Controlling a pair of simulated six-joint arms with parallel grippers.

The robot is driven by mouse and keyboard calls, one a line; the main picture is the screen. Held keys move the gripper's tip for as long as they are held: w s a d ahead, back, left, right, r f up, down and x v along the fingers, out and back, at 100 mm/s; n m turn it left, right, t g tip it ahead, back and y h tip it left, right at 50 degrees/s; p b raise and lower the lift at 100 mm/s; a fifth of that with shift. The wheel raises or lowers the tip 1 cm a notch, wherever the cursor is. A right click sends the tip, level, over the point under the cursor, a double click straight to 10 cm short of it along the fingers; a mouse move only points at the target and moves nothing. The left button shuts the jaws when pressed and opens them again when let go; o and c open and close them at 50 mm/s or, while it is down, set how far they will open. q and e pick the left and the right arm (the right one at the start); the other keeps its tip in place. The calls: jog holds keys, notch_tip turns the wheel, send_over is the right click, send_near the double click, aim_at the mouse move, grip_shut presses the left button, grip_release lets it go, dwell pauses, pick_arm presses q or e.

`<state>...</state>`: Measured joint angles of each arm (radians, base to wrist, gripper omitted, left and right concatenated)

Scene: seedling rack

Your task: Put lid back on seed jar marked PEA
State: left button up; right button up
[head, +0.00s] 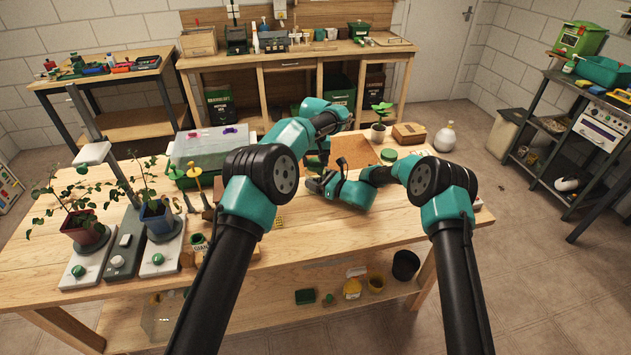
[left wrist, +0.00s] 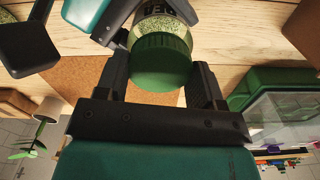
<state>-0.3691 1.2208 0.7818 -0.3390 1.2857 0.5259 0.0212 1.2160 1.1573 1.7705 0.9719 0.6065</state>
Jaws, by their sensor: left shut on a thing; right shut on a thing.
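In the left wrist view a clear jar (left wrist: 168,24) holds green seeds. My left gripper (left wrist: 160,80) is shut on the lid, one finger on each side. My right gripper (left wrist: 118,36) is shut on the jar at its side. In the head view my left gripper (head: 318,163) and right gripper (head: 326,183) meet mid-table, hiding the jar and lid.
A covered green tray (head: 205,150) and potted plants (head: 82,230) stand on the left of the table. A small green-topped item (head: 388,155), a cardboard box (head: 409,133) and a round white bottle (head: 445,137) are to the right.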

pick_arm(q)
jog(key=m, duration=1.2)
jog(key=o, duration=1.1)
jog(key=shift+r, duration=0.1)
notch_tip(320, 180, up, 12)
jog(key=shift+f, duration=0.1)
pick_arm(e)
jog(key=o, duration=1.7)
jog(key=shift+o, duration=0.2)
